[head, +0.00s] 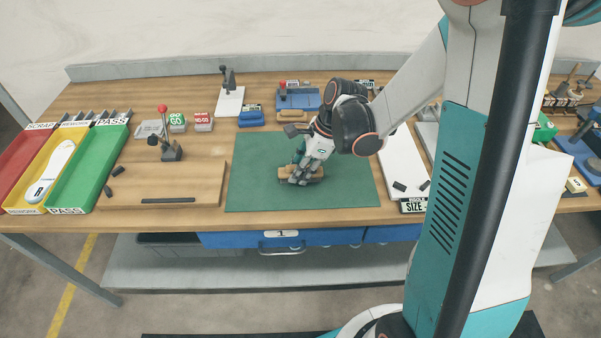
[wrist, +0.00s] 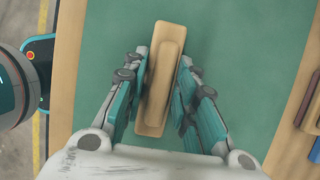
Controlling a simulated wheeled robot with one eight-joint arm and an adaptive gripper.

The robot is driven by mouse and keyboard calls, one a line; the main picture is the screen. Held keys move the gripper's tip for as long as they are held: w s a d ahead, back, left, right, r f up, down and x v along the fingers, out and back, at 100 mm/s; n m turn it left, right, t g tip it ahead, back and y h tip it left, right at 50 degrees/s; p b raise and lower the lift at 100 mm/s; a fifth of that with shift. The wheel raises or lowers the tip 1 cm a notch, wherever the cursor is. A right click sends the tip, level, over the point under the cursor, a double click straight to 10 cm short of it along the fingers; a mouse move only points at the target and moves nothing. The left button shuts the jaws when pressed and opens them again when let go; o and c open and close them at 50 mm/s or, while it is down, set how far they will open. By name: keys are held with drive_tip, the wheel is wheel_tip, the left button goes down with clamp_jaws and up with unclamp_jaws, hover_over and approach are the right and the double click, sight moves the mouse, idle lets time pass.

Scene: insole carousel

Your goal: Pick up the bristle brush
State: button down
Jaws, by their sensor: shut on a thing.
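The bristle brush, with a tan wooden back (wrist: 164,75), lies on the green mat (head: 250,170) in the middle of the bench. In the wrist view it runs lengthwise between the two fingers of my gripper (wrist: 161,95), which are shut on its sides. In the head view my gripper (head: 302,176) reaches down over the brush (head: 316,171) and hides part of it. The bristles are not visible. I cannot tell whether the brush is touching the mat or slightly above it.
Red, yellow and green trays (head: 90,165) stand at the left; the yellow one holds a white insole (head: 52,170). A wooden board (head: 165,188) with a clamp (head: 170,150) lies left of the mat. A white board (head: 400,160) lies right. The mat around the brush is clear.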

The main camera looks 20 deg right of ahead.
wheel_tip(320, 180, up, 20)
drive_tip(key=p, duration=0.7)
drive_tip(key=c, duration=1.8)
unclamp_jaws()
drive_tip(key=c, duration=0.4)
drive_tip(key=shift+c, duration=0.2)
